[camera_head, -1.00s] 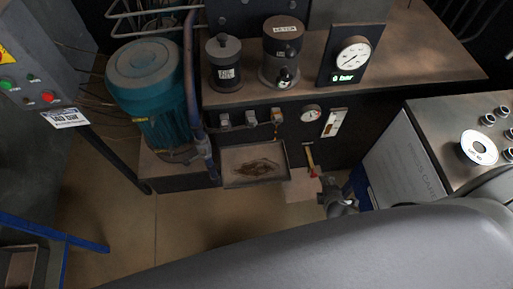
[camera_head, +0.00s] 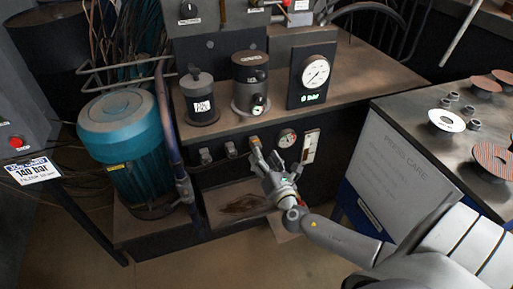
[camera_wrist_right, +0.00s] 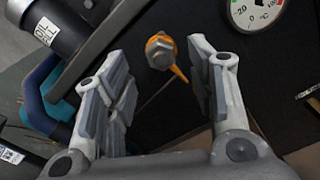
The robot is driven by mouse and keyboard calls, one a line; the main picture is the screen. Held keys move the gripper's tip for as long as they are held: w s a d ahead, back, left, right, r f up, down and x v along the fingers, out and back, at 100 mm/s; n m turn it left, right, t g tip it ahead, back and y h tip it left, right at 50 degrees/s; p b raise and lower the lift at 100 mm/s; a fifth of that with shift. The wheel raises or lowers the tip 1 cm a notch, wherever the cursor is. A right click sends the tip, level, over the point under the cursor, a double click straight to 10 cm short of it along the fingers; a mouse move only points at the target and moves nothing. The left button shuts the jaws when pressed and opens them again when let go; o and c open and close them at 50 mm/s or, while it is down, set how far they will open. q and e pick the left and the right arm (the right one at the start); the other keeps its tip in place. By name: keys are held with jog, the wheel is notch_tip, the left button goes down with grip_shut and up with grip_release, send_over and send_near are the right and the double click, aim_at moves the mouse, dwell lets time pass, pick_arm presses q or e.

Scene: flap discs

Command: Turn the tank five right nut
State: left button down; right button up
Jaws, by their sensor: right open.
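A hex nut (camera_wrist_right: 158,46) with an orange tapered lever shows in the right wrist view, on the dark front panel. In the head view a fitting with a yellowish part (camera_head: 255,141), apparently the same one, is the rightmost in a row below the bench top. My right gripper (camera_head: 266,160) is in front of and just below that fitting. In the right wrist view my right gripper (camera_wrist_right: 160,62) is open and empty, its fingers either side of the nut, apparently not touching it. No tank number is readable. My left gripper is not in view.
A round gauge (camera_head: 287,138) and a white plate (camera_head: 310,146) are right of the fitting. A drip tray (camera_head: 210,208) lies below. A teal motor (camera_head: 121,140) and pipe stand left. A grey cabinet (camera_head: 400,165) with discs on top stands right.

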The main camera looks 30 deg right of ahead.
jog(key=x, duration=0.5)
jog(key=shift+w, duration=0.15)
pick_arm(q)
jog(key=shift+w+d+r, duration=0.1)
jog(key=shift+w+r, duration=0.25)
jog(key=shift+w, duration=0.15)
pick_arm(e)
jog(key=shift+w+d, duration=0.15)
jog(key=shift+w, duration=0.55)
jog(key=shift+f, duration=0.1)
jog(key=c, duration=1.1)
